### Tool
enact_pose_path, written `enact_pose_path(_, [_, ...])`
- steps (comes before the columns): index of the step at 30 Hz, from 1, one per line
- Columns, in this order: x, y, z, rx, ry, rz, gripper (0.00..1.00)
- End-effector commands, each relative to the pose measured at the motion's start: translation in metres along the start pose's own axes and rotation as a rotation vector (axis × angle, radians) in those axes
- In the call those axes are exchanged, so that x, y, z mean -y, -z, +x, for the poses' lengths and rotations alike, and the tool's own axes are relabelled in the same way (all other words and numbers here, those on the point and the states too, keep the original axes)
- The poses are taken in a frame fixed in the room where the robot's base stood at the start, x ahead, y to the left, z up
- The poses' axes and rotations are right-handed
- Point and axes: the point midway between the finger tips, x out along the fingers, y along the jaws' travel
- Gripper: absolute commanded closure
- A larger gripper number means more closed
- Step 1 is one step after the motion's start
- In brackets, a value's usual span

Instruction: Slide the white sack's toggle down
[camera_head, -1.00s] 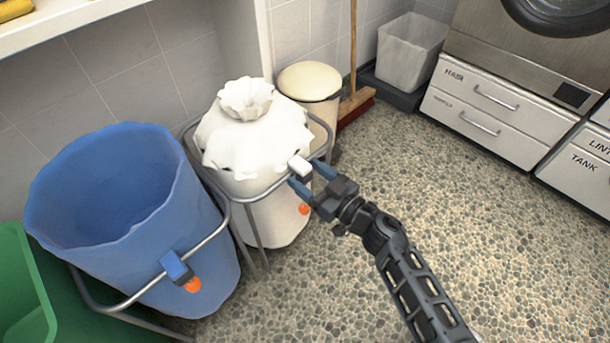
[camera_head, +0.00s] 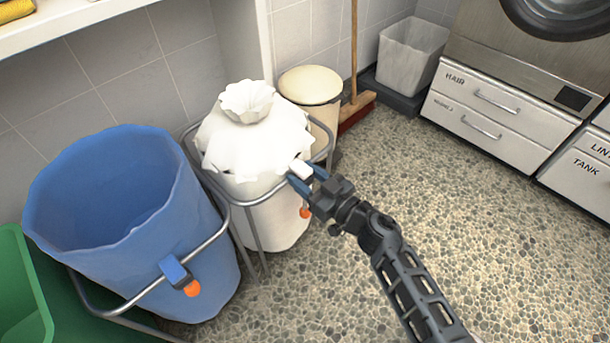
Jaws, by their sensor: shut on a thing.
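The white sack (camera_head: 262,215) hangs in a metal frame with its mouth gathered shut at the top. Its white toggle (camera_head: 301,169) sits at the front right, by the frame's rail, above an orange ball (camera_head: 305,212). My gripper (camera_head: 304,178) is shut on the white toggle, with a blue finger on each side of it. The fingers hide part of the toggle and any cord by it.
An open blue sack (camera_head: 190,235) with a blue toggle (camera_head: 175,271) and an orange ball stands to the left. A cream bin (camera_head: 312,85) and a broom (camera_head: 356,105) stand behind. The pebbled floor (camera_head: 440,200) to the right is clear.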

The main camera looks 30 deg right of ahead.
Motion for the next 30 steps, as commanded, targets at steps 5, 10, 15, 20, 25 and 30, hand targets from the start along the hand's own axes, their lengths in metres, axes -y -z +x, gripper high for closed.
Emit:
enact_pose_path(5, [0.0,0.0,0.0,0.0,0.0,0.0,0.96])
enact_pose_path(10, [0.0,0.0,0.0,0.0,0.0,0.0,1.0])
enact_pose_path(15, [0.0,-0.015,0.0,0.002,0.001,0.001,1.0])
enact_pose_path(20, [0.001,-0.041,0.0,0.002,0.003,0.002,1.0])
enact_pose_path(25, [0.0,-0.067,0.0,0.002,0.0,0.002,1.0])
enact_pose_path(30, [0.001,-0.085,0.0,0.001,0.001,0.0,1.0])
